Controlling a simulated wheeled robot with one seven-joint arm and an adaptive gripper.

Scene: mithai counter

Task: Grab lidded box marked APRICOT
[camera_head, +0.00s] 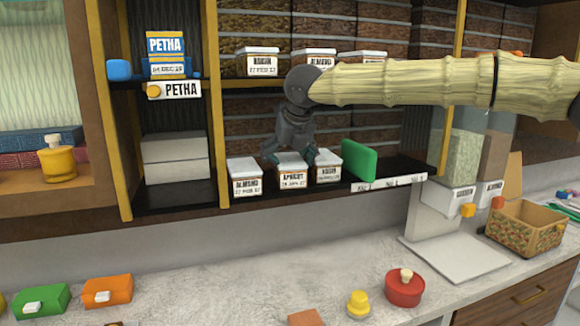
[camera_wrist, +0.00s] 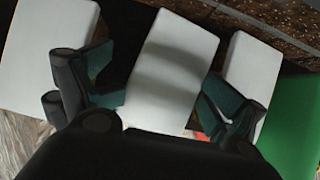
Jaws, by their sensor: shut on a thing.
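The lidded box marked APRICOT (camera_head: 292,174) stands on the lower shelf, between a box marked ALMOND (camera_head: 245,178) and another white-lidded box (camera_head: 327,170) with a label too small to read surely. My gripper (camera_head: 289,157) comes down from above and is shut on the APRICOT box, a finger on each side. In the wrist view its white lid (camera_wrist: 172,70) lies between the two dark green fingers (camera_wrist: 160,102). The box looks level with its neighbours; I cannot tell whether it touches the shelf.
A green block (camera_head: 358,160) stands right of the boxes. The upper shelf holds more lidded boxes (camera_head: 257,62). A yellow upright post (camera_head: 216,110) is to the left. Below, the counter (camera_head: 230,275) holds a red lidded pot (camera_head: 404,288) and has bare room.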

